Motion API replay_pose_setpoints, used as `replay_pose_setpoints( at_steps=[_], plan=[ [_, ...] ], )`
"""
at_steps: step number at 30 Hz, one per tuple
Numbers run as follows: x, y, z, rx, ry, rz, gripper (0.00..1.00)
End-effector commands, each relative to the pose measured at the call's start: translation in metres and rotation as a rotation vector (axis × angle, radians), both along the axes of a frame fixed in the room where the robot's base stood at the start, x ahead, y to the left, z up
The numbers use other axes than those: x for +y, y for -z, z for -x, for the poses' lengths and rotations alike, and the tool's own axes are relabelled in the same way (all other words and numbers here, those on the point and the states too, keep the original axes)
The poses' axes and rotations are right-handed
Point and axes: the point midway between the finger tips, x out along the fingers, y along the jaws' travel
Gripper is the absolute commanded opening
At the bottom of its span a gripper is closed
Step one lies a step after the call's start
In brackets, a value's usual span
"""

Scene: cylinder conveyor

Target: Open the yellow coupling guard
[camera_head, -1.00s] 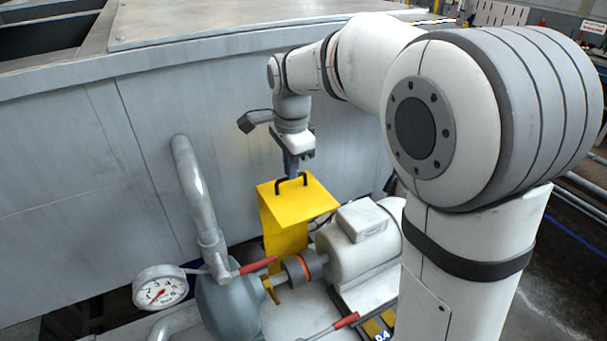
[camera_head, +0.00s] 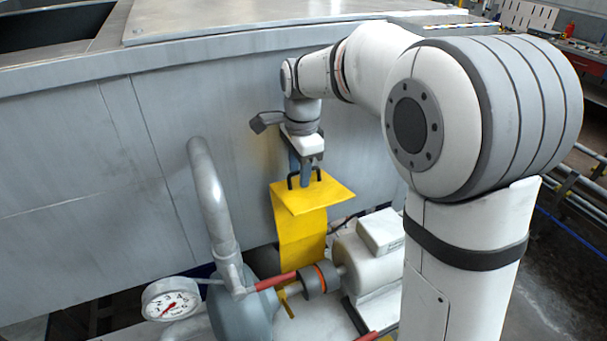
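The yellow coupling guard (camera_head: 302,236) stands raised behind the shaft coupling (camera_head: 319,280), with one panel upright and another jutting out from its top towards me. The coupling, with its orange band, is uncovered in front of it. A black handle (camera_head: 291,182) sits on the guard's top panel. My gripper (camera_head: 305,180) points down at the handle, and its grey-blue fingers overlap it in this view. The fingers are too small to tell whether they are closed on the handle.
A white motor (camera_head: 375,255) stands right of the coupling. A grey tank wall (camera_head: 70,190) rises close behind the guard.

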Motion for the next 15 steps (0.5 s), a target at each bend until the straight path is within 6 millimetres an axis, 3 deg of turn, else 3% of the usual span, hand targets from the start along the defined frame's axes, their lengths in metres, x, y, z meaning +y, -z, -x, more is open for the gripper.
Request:
replay_pose_setpoints(
  at_steps=[1,6,15],
  plan=[
    [-0.012,0.02,0.01,0.015,-0.002,0.031,0.31],
    [-0.013,0.009,0.026,-0.002,0.002,0.03,0.31],
    [-0.011,0.003,0.034,-0.007,0.0,0.03,0.31]
  ],
)
